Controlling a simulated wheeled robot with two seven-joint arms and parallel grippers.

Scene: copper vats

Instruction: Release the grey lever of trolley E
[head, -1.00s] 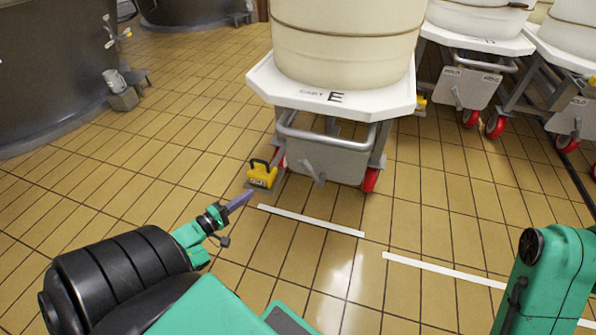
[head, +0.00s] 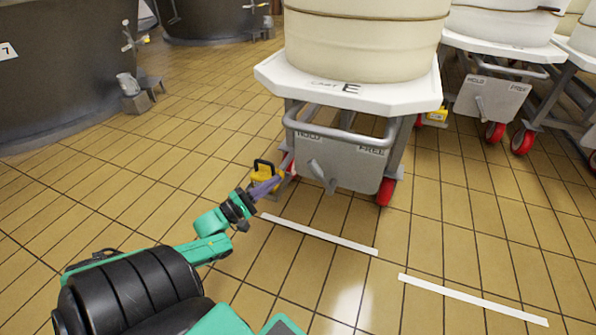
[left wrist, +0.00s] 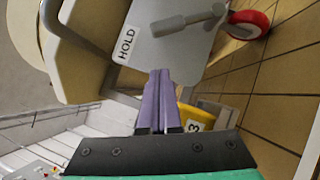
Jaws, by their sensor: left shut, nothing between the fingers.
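Trolley E (head: 346,98) stands ahead with a large cream vat on its white top. Its grey plate (head: 350,165) is marked HOLD at left and FREE at right. The grey lever (head: 319,175) on the plate leans up and left, towards HOLD. My left gripper (head: 281,183) has purple fingers, shut and empty, left of the lever and low by the plate's left side. In the left wrist view the fingertips (left wrist: 160,73) point at the plate's edge, apart from the lever (left wrist: 185,21). The HOLD label (left wrist: 126,44) shows there too. My right gripper is out of view.
A yellow block with a black handle (head: 263,176) stands on the floor just behind my left gripper. Red wheels (head: 385,191) are under the trolley. Other trolleys (head: 490,100) stand at the right, dark vats (head: 70,60) at the left.

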